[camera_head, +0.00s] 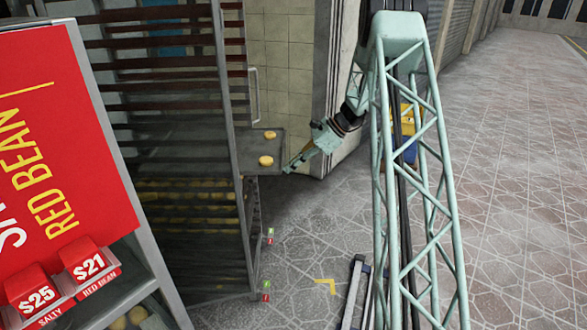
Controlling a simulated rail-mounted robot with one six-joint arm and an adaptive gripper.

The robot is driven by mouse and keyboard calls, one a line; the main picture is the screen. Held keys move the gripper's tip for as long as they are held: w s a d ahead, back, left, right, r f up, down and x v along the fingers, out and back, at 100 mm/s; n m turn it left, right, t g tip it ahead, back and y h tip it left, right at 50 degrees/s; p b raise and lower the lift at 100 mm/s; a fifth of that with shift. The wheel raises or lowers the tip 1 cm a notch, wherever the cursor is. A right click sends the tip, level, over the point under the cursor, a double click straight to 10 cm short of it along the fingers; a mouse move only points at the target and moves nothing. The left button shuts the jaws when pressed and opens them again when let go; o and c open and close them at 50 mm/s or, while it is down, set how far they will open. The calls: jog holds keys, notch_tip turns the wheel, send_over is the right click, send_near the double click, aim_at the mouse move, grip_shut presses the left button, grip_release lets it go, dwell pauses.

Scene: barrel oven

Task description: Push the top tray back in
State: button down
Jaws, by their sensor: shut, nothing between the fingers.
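A dark tray (252,149) sticks out of the right side of a tall slatted rack, with two round yellow buns on its visible part. One bun (270,134) lies near the back and another bun (265,160) near the front. My gripper (288,171) is shut and empty, with its tip at the tray's front right corner. I cannot tell whether the tip touches the tray. The rest of the tray is hidden inside the rack (225,100).
A red price sign (60,130) and a stand with price tags fill the left foreground. A tiled wall and pillar (322,90) stand behind the tray. Rows of buns (185,195) show lower in the rack. Paved floor (520,180) to the right is open.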

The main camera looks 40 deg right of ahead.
aim_at(250, 166)
jog(key=shift+a, duration=0.15)
jog(key=w+a+p, duration=0.1)
jog(key=w+a, duration=0.2)
jog(key=a, duration=0.2)
jog(key=w+a+p, duration=0.1)
jog(key=w+a, duration=0.3)
jog(key=a, duration=0.2)
jog(key=w+a+p, duration=0.1)
jog(key=w+a, duration=0.3)
jog(key=a, duration=0.1)
jog(key=shift+w+a+f, duration=0.1)
jog(key=shift+w+a, duration=0.05)
jog(key=shift+a, duration=0.05)
jog(key=shift+d, duration=0.15)
dwell(0.3)
jog(key=shift+s+d, duration=0.4)
jog(key=shift+d, duration=0.05)
jog(key=shift+s+d+r, duration=0.15)
jog(key=shift+s+d, duration=0.25)
jog(key=shift+d, duration=0.25)
jog(key=shift+s+d+r, duration=0.1)
jog(key=shift+s+d, duration=0.3)
jog(key=shift+d, duration=0.2)
jog(key=p+v, duration=0.1)
jog(key=v, duration=0.8)
jog(key=shift+r, duration=0.25)
jog(key=shift+d, duration=0.15)
jog(key=shift+s, duration=0.1)
